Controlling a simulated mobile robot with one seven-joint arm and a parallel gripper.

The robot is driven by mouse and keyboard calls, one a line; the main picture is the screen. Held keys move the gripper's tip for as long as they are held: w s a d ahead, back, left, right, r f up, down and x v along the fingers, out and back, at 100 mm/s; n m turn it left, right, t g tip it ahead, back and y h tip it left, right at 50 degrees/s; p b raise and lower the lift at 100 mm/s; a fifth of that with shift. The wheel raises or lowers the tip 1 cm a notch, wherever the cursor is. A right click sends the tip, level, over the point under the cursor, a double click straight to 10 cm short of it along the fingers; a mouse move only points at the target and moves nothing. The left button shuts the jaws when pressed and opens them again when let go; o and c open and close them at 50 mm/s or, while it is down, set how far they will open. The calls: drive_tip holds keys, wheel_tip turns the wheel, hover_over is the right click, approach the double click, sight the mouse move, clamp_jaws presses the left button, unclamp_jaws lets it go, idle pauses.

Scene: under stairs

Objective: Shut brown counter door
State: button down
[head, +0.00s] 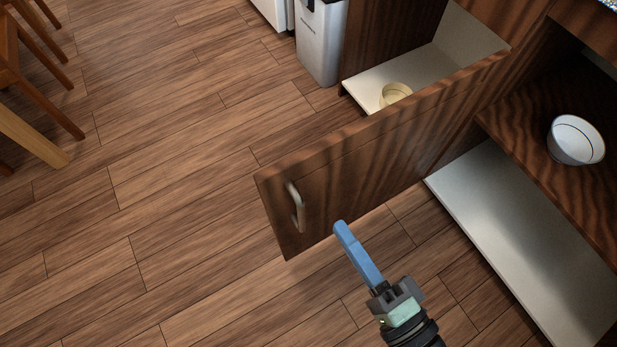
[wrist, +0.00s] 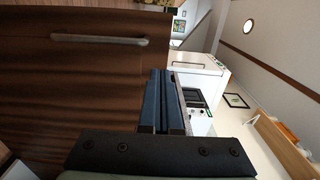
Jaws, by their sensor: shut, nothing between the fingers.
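The brown counter door (head: 375,155) stands wide open in the head view, swung out from the counter over the floor. Its curved metal handle (head: 296,207) is near the free end, on the face turned to the lower left. My gripper (head: 341,228) is shut and empty, with blue fingers beside the door's lower edge near the free end. I cannot tell whether they touch. In the wrist view the door (wrist: 70,90) fills the left side, with its handle (wrist: 100,39) at the top. The shut blue fingers (wrist: 166,75) are to the right of it.
The open cabinet has a brown shelf with a white bowl (head: 576,140) and a pale bottom board (head: 520,235). Behind the door, another open compartment holds a yellowish bowl (head: 395,94). A silver bin (head: 320,42) stands beyond. Wooden chairs (head: 35,90) are at left. The floor between is clear.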

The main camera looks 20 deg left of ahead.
sight(300, 167)
drive_tip(key=b+x, duration=0.2)
drive_tip(key=x, duration=0.7)
drive_tip(key=shift+w+a, duration=0.1)
drive_tip(key=shift+a, duration=0.1)
drive_tip(key=shift+w+a, duration=0.25)
drive_tip(key=shift+w+a, duration=0.1)
